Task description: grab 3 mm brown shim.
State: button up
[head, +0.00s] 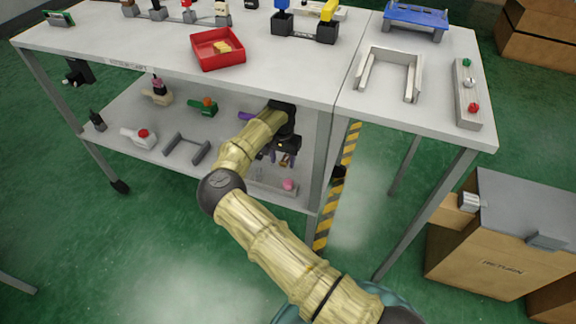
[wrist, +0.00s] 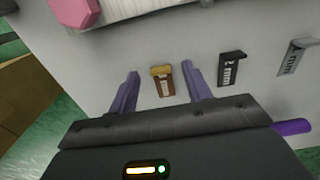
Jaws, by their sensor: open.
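The brown shim (wrist: 163,84), with a tan top edge and a label too small to read surely, stands in the wrist view between the two purple fingers of my gripper (wrist: 160,70). The gripper is open, with a visible gap on each side of the shim. In the head view my gripper (head: 283,158) reaches over the lower shelf of the cart, and the brown shim (head: 285,163) shows small at its fingers. To its right in the wrist view are a black shim (wrist: 232,68) marked 2 mm and a grey shim (wrist: 294,56) marked 1 mm.
A pale fixture with a pink knob (wrist: 72,12) lies just beyond the left finger. The upper tabletop (head: 120,50) overhangs the lower shelf (head: 130,115), and a table leg (head: 321,160) stands just right of my gripper. Several lever fixtures sit left on the shelf.

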jog(key=shift+w+f+b, duration=0.1)
jog(key=shift+f+b, duration=0.2)
jog(key=shift+f, duration=0.1)
jog(key=shift+d, duration=0.15)
jog(key=shift+s+a+r, duration=0.1)
jog(key=shift+s+a, duration=0.1)
jog(key=shift+a, duration=0.05)
jog(key=shift+d, duration=0.15)
jog(key=c, duration=1.1)
